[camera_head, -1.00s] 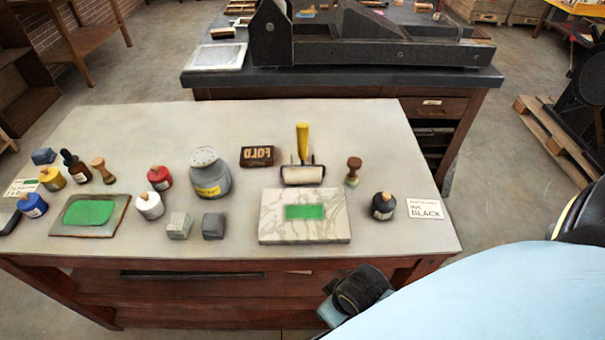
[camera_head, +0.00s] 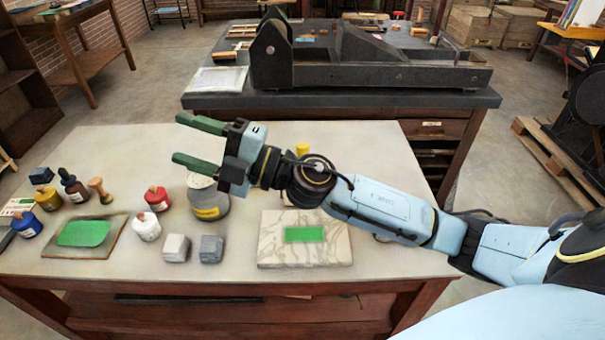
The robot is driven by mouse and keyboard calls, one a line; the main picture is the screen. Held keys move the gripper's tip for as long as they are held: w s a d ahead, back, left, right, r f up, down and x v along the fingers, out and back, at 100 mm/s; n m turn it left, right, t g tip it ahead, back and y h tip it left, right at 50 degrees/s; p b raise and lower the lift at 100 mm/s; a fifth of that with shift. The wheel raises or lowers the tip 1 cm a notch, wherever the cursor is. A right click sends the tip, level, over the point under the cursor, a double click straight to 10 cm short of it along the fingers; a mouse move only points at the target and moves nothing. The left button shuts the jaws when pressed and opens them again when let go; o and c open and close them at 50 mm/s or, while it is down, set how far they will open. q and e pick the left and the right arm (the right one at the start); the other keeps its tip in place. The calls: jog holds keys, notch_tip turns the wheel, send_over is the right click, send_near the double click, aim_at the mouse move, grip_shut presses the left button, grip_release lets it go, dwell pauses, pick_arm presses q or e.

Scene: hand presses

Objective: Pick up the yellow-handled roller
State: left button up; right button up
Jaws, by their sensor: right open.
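The yellow-handled roller is mostly hidden behind my right arm; only the top of its yellow handle (camera_head: 302,149) shows above the wrist. My right gripper (camera_head: 182,140) is open and empty. Its two green fingers point left, above the table and to the left of the roller, over the grey jar. My left gripper is not in view.
The grey jar (camera_head: 208,205) stands below my right gripper. A marbled slab with a green patch (camera_head: 270,250) lies in front of my arm. Two grey blocks, small bottles and a green-inked plate (camera_head: 62,250) fill the left side. A dark press (camera_head: 400,75) stands behind.

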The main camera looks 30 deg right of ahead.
jog(key=a+n+g+y, duration=0.1)
jog(key=n+g, duration=0.4)
jog(key=n, duration=0.1)
jog(key=n+g+h, duration=0.3)
jog(key=g+h, duration=0.1)
jog(key=h, duration=1.2)
send_near(305, 147)
jog(key=x, duration=0.6)
jog(key=shift+w, duration=0.2)
jog(key=shift+x, duration=3.15)
jog(key=shift+s, duration=0.25)
jog(key=shift+c, duration=0.3)
jog(key=c, duration=0.9)
